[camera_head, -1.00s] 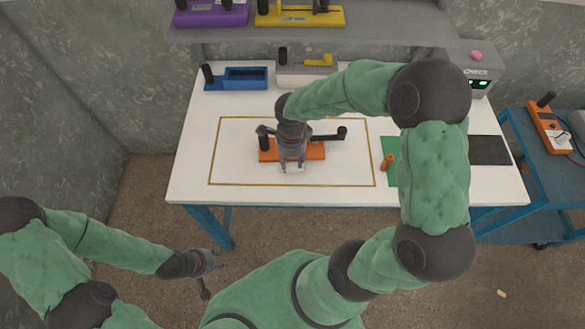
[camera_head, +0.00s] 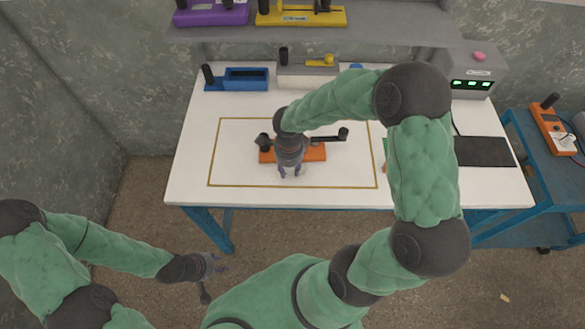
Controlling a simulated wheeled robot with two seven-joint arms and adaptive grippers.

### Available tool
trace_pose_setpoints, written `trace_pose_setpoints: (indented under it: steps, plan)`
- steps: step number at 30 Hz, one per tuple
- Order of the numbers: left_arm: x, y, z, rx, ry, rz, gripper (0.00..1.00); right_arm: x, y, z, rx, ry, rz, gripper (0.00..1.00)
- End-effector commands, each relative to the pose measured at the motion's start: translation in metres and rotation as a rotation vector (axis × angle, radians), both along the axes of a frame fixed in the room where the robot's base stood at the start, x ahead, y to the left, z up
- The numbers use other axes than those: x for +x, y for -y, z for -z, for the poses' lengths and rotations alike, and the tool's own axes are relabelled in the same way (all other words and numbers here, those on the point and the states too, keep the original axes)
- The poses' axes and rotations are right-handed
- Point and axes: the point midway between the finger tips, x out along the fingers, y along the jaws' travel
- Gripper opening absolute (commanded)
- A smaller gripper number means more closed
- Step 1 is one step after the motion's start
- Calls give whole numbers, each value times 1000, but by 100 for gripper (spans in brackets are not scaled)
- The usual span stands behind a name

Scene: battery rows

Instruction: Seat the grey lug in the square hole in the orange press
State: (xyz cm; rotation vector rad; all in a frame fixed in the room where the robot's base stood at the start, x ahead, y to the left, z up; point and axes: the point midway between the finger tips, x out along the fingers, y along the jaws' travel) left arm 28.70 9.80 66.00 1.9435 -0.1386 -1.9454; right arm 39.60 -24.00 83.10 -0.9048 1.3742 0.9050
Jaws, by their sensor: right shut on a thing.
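The orange press (camera_head: 317,153) sits on the white table, with a black post at its left and a dark lever reaching right. My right gripper (camera_head: 291,173) points down over the press's front edge. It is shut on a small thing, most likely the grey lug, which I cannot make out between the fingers. The gripper and wrist cover the middle of the press, so the square hole is hidden. My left gripper (camera_head: 222,263) is away from the table, low at the left above the floor; it looks open and empty.
A yellow outline (camera_head: 212,160) frames the press area. A blue press (camera_head: 245,78) and a grey press (camera_head: 305,76) stand at the back. A control box (camera_head: 472,80) and a black mat (camera_head: 484,151) are at the right.

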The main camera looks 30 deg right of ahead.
Motion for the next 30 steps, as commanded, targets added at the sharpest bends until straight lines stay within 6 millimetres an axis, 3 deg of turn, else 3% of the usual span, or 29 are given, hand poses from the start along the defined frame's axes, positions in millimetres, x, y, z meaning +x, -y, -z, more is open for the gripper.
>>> trace_pose_setpoints:
  steps: [8, 14, 24, 30]
  plan:
    - [0, 0, -3, 0, 0, 0, 40, 0, 0, -8, 0, 1, 0, 0]
    - [0, 0, -11, 0, 0, 0, 40, 1, 0, -34, -1, 4, 0, 0]
    - [0, 0, -33, 0, 0, 0, 40, -51, -27, -99, 0, 4, -4, 0]
    - [0, 0, -40, 0, 0, 0, 40, -88, -46, -114, -1, 2, -4, 0]
